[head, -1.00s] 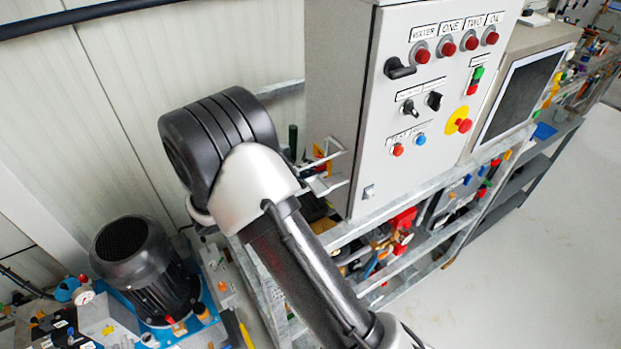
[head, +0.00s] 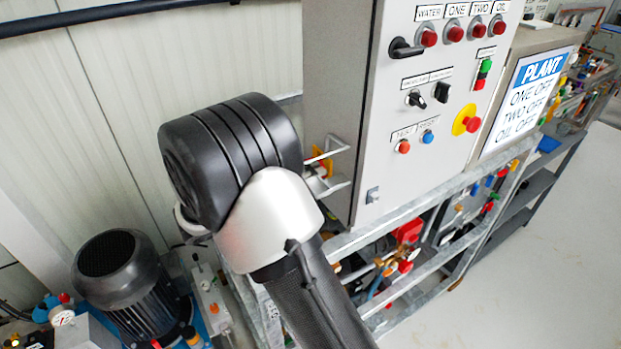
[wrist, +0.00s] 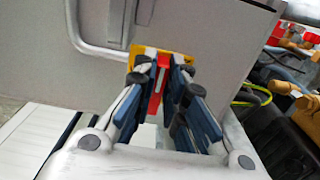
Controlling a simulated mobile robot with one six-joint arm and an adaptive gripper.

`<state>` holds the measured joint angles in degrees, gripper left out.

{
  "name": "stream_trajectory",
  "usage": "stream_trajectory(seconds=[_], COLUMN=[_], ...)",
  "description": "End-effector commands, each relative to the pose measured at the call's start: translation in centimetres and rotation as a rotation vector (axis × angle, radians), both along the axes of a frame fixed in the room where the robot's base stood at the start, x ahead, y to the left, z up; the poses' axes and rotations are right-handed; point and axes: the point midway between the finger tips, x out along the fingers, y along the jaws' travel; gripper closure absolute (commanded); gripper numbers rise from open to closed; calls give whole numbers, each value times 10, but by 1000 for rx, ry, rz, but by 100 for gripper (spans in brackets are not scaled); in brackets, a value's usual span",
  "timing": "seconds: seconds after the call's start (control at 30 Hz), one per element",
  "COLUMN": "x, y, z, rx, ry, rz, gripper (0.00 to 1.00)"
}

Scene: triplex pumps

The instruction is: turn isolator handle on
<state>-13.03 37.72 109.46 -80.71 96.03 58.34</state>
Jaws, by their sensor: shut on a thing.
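The isolator handle (wrist: 157,88) is a red bar on a yellow plate (wrist: 177,62), on the side of the grey control cabinet (wrist: 215,40). My gripper (wrist: 160,80) is shut on the red bar in the wrist view, with one blue-and-black finger on each side of it. The bar runs roughly up and down in that view. In the head view my dark wrist hides most of the handle, and only a bit of yellow and red plate (head: 321,162) shows beside the cabinet's left side.
A bent pale bar (wrist: 85,38) stands out from the cabinet wall, left of my fingers. The cabinet front (head: 440,60) carries knobs and buttons. A screen (head: 530,95) at right reads PLANT, ONE OFF, TWO OFF, OIL OFF. A motor (head: 120,270) stands lower left.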

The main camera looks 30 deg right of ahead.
Motion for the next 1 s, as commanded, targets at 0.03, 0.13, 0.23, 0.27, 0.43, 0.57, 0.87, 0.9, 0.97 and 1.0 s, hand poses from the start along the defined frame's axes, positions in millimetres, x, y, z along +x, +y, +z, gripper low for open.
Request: stream_trajectory(seconds=[0.03,0.13,0.23,0.27,0.43,0.57,0.87,0.9,0.97,1.0], x=[0,0,0,0,0,0,0,0,0,0], y=[0,0,0,0,0,0,0,0,2,4], z=[-1,0,0,0,-1,0,0,0,0,0], rx=[2,2,2,2,2,2,1,1,1,1], ry=[-5,-5,-6,-6,-5,-4,-3,-3,-3,-3], rz=[-1,-1,-1,-1,-1,0,0,0,0,1], gripper=[100,100,100,100,82,73,68,68,68,68])
